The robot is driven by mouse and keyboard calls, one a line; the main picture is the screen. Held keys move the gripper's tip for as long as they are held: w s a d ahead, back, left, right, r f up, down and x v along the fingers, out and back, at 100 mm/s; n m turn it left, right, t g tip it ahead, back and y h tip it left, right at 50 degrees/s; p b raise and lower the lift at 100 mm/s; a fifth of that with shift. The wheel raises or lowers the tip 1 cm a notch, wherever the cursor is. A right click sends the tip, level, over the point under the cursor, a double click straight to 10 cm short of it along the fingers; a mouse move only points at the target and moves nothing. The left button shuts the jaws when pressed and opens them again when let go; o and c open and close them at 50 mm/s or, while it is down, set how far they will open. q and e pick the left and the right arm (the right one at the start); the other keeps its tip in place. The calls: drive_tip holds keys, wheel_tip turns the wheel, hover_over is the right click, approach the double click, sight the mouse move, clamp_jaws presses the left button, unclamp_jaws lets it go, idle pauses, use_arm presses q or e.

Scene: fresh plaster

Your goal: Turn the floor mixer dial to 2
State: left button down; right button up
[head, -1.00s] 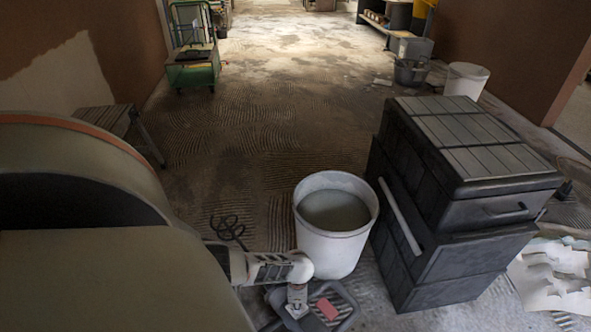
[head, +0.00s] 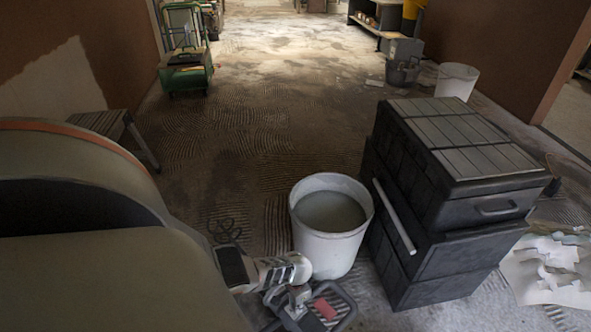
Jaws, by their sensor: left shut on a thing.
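The floor mixer (head: 346,300) is at the bottom centre, a dark looped frame with a red patch, partly cut off by the picture's lower edge. My left gripper (head: 295,305) comes in from the left and is at the mixer's left side, beside the red patch. Its jaws are shut on a small part there, which I take to be the dial. The fingers hide the dial, so its setting cannot be read. My right gripper is out of view.
A white bucket (head: 345,250) of greyish liquid stands just behind the mixer. Stacked black toolboxes (head: 440,255) stand to its right, with torn paper (head: 530,275) beyond. A cable (head: 226,230) lies left of the bucket. The ridged floor behind is largely clear.

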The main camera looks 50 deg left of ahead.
use_arm(q)
drive_tip(key=shift+s+f, duration=0.1)
drive_tip(key=shift+s, duration=0.05)
drive_tip(key=c, duration=1.8)
unclamp_jaws()
drive_tip(key=shift+r, duration=0.2)
drive_tip(key=shift+r, duration=5.85)
